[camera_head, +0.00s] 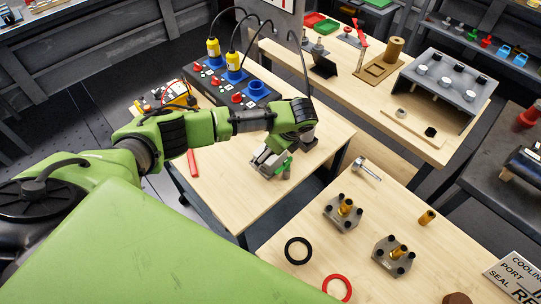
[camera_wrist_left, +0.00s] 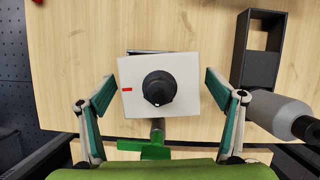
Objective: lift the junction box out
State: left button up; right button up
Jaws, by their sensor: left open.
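The junction box is a pale grey, square box (camera_wrist_left: 133,75) with a round black fitting on top and a small red mark at its left. In the left wrist view it sits over the light wooden table, between the spread fingers of my left gripper (camera_wrist_left: 161,92). The gripper is open, with visible gaps to the box on both sides. A bright green handle-like part (camera_wrist_left: 152,149) lies below the box in that view. My right gripper is not in view.
A control panel (camera_head: 207,82) with yellow and blue connectors and hanging cables stands behind my arm. A dark open holder (camera_wrist_left: 258,68) stands right of the box. The near table holds clamped fittings (camera_head: 342,213), a black ring (camera_head: 298,250) and a red ring (camera_head: 337,286).

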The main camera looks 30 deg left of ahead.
pick_arm(q)
jog(key=c, duration=1.5)
jog(key=shift+o, duration=0.2)
jog(key=shift+r, duration=0.2)
jog(key=shift+w+r, duration=0.1)
jog(key=shift+r, duration=0.15)
notch_tip(320, 180, up, 2)
jog(key=shift+r+b, duration=0.2)
jog(key=shift+b, duration=0.15)
jog(key=s+r, duration=0.2)
jog(key=s+r+b, duration=0.1)
jog(key=s+r, duration=0.1)
jog(key=r, duration=0.1)
jog(key=shift+s+d+r, duration=0.1)
jog(key=shift+s+d, duration=0.05)
jog(key=shift+s, duration=0.25)
jog(key=s+r, duration=0.4)
jog(key=s, duration=0.5)
jog(key=shift+s+d+r, duration=0.2)
jog(key=shift+d+r, duration=0.05)
jog(key=shift+d, duration=0.15)
